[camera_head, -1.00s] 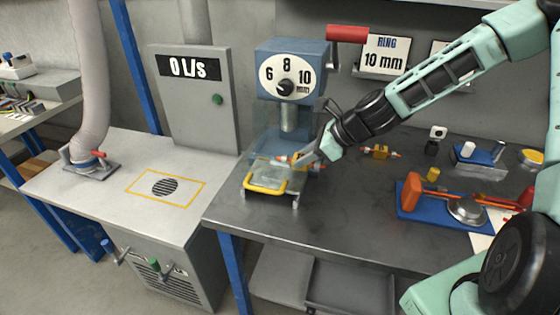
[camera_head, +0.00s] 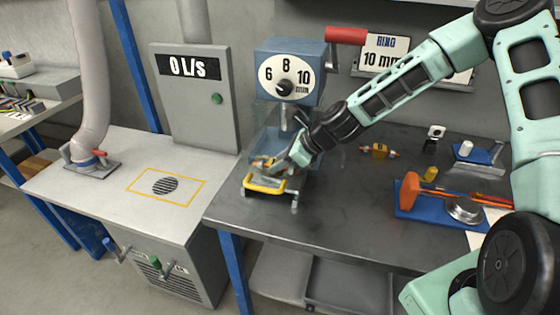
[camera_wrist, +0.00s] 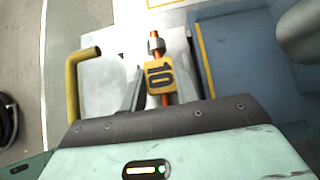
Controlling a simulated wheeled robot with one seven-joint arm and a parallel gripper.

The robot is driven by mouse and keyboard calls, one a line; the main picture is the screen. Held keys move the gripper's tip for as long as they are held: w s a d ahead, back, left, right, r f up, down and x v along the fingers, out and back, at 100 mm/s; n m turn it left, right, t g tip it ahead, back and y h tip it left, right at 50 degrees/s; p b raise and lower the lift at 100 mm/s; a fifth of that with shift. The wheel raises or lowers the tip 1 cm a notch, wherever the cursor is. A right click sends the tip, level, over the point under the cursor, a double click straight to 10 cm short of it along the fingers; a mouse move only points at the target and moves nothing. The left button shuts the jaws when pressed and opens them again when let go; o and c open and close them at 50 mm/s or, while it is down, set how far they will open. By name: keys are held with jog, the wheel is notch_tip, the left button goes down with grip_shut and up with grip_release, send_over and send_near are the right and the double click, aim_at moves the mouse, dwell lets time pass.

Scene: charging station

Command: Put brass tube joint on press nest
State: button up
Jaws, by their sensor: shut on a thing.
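My gripper (camera_head: 272,168) is shut on a brass tube joint, low at the front of the blue press (camera_head: 290,70). In the wrist view the joint (camera_wrist: 157,75) lies between my fingers (camera_wrist: 160,88); it has a copper tube end, a metal nut and a yellow body marked 10. In the head view the joint (camera_head: 262,163) is partly hidden by my gripper. The press nest area lies under the press head, behind a yellow-handled guard (camera_head: 264,186); the handle also shows in the wrist view (camera_wrist: 72,85). I cannot tell whether the joint touches the nest.
A second similar joint (camera_head: 379,151) lies on the dark bench (camera_head: 340,205). A blue fixture with an orange handle (camera_head: 411,193) stands to the right. The press has a red lever (camera_head: 346,35). At left is a pale bench (camera_head: 120,160) with a vent; most of it is clear.

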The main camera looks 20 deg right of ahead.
jog(key=shift+f, duration=0.15)
jog(key=o, duration=1)
jog(key=shift+r, duration=0.25)
jog(key=v, duration=1.2)
jog(key=shift+f, duration=0.15)
